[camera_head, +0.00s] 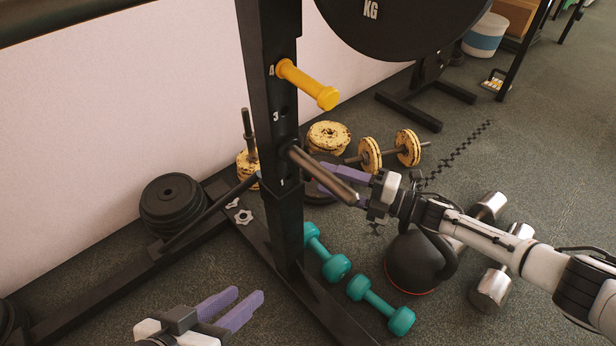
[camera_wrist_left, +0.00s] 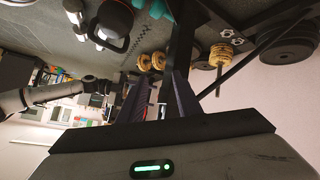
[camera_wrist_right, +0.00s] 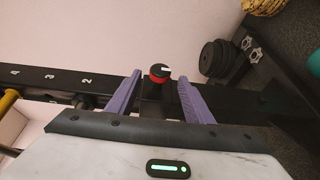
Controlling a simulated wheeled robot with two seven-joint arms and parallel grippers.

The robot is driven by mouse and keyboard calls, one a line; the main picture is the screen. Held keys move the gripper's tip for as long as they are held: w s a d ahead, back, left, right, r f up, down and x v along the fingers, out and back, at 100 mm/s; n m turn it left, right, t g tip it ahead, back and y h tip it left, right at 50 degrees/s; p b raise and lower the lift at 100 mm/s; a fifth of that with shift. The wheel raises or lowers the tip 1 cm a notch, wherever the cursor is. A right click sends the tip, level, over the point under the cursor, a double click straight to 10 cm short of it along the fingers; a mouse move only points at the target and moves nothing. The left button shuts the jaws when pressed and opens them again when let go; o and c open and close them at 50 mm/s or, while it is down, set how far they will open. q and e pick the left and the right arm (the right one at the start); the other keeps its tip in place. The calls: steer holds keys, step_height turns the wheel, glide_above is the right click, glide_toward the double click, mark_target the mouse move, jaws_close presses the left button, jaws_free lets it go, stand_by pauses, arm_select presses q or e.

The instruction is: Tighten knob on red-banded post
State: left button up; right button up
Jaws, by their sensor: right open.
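The black upright post (camera_head: 272,120) stands in the middle of the head view, with printed numbers on it. In the right wrist view a black knob (camera_wrist_right: 159,73) with a red ring sits on the post, between my right fingers. Both fingers stand apart from the knob. The knob does not show in the head view. My right gripper (camera_head: 335,182) is open beside the post, partly behind a grey peg (camera_head: 322,176). My left gripper (camera_head: 230,308) is open and empty, low and left of the post. Its purple fingers also show in the left wrist view (camera_wrist_left: 158,98).
A yellow peg (camera_head: 305,82) sticks out of the post above my right gripper. A large black plate (camera_head: 390,25) hangs at the top. Teal dumbbells (camera_head: 380,305), a black kettlebell (camera_head: 415,263) and chrome dumbbells (camera_head: 490,288) lie below. Black plates (camera_head: 172,203) are stacked left.

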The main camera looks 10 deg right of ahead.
mark_target(303, 177)
steer(key=b+x, duration=0.1)
steer(key=x, duration=0.5)
arm_select(q)
steer(key=shift+d+r+t+h, duration=0.3)
steer(key=shift+d+r+h, duration=0.15)
steer(key=shift+r, duration=0.25)
